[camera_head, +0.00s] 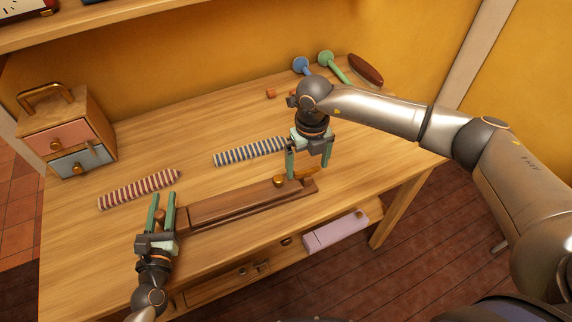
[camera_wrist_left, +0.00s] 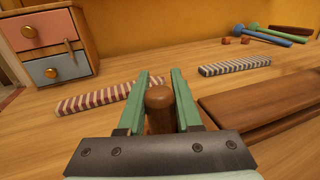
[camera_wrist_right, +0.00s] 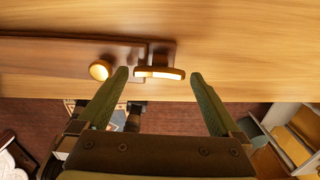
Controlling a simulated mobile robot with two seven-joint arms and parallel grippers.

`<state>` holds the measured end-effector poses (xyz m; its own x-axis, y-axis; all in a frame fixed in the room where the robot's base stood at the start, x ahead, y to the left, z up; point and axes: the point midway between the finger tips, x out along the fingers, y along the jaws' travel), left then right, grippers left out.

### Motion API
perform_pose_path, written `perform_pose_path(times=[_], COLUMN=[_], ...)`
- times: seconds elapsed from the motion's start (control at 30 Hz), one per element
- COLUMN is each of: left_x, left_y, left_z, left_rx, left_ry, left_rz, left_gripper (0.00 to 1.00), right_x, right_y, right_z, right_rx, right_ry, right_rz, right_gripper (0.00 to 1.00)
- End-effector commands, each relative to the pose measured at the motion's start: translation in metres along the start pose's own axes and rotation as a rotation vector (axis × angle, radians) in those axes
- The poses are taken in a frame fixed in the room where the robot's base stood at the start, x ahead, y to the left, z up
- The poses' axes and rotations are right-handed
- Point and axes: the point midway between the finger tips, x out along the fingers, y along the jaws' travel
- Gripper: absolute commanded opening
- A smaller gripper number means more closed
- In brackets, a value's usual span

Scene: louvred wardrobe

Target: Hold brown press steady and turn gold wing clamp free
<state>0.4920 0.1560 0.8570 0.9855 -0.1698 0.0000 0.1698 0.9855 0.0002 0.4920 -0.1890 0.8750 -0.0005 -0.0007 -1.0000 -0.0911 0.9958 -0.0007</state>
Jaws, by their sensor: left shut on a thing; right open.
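The brown press (camera_head: 235,205) is a long wooden bar lying along the front of the table; its right part also shows in the left wrist view (camera_wrist_left: 260,100). My left gripper (camera_head: 162,205) is shut on the press's upright wooden knob (camera_wrist_left: 158,100) at its left end. The gold wing clamp (camera_wrist_right: 160,72) is at the press's right end, beside a round gold knob (camera_wrist_right: 99,70). My right gripper (camera_wrist_right: 160,80) is open, its fingers on either side of the wing clamp, with gaps visible to both fingers. In the head view the right gripper (camera_head: 307,170) partly covers the clamp.
Red-striped (camera_head: 138,189) and blue-striped (camera_head: 250,151) pieces lie behind the press. A small drawer box (camera_head: 66,130) stands at the left.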

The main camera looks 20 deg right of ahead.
Motion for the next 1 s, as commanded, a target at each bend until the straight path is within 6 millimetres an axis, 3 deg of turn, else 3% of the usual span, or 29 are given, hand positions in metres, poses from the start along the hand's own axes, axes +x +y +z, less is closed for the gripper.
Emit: perform_pose_path(times=[0.13, 0.43, 1.0], left_x=[-0.0002, -0.0002, -0.0002], left_y=[-0.0001, -0.0001, -0.0001], left_z=[-0.0005, -0.0006, -0.0006], left_rx=[0.0, 0.0, 0.0], left_ry=[0.001, 0.001, 0.001], left_rz=[0.0, 0.0, 0.0], left_gripper=[0.0, 0.0, 0.0], right_x=[0.0098, 0.0111, 0.0103], right_y=[0.0004, 0.0003, 0.0], right_z=[-0.0002, -0.0001, 0.0002], right_rx=[0.0, 0.0, 0.0], right_ry=[0.001, 0.0, -0.001], right_rz=[0.001, 0.001, 0.001], right_gripper=[1.0, 0.99, 0.35])
